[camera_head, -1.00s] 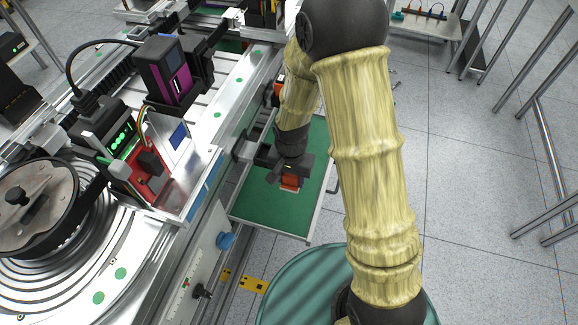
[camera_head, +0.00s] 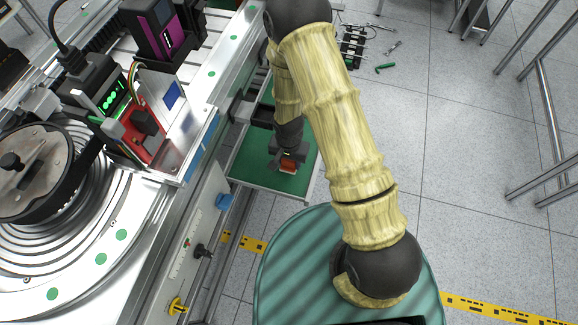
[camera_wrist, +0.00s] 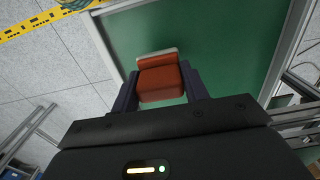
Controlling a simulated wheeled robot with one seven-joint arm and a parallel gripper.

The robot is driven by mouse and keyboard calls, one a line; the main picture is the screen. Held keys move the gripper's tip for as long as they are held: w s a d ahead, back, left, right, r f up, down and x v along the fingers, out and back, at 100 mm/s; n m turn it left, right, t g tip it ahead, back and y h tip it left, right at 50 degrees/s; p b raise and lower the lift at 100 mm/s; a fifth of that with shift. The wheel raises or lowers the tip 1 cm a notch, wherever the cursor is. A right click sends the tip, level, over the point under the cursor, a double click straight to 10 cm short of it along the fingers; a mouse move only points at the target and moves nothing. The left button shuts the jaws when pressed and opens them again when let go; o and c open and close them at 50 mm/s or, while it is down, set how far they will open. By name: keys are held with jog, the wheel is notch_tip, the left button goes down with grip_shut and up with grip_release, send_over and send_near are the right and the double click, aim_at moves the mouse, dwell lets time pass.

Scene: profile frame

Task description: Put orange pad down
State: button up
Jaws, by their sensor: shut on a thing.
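The orange pad (camera_wrist: 161,80) is a small orange-red block with a pale edge along its far side. My gripper (camera_wrist: 160,90) is shut on it, one dark finger on each side, in the wrist view. In the head view the orange pad (camera_head: 288,166) shows at the tip of my gripper (camera_head: 288,161), over the green tray (camera_head: 245,171). In the wrist view the green tray (camera_wrist: 235,40) lies behind the pad. I cannot tell whether the pad touches the tray.
A metal rail edges the tray. Tools, including a green-handled one (camera_head: 385,68), lie on the floor at the upper right. Bare green surface surrounds the pad.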

aim_at(289, 167)
notch_tip(289, 167, down, 4)
jog(key=shift+f, duration=0.15)
dwell(0.4)
jog(key=o, duration=1.1)
notch_tip(289, 167, up, 12)
jog(key=shift+r, duration=0.1)
dwell(0.3)
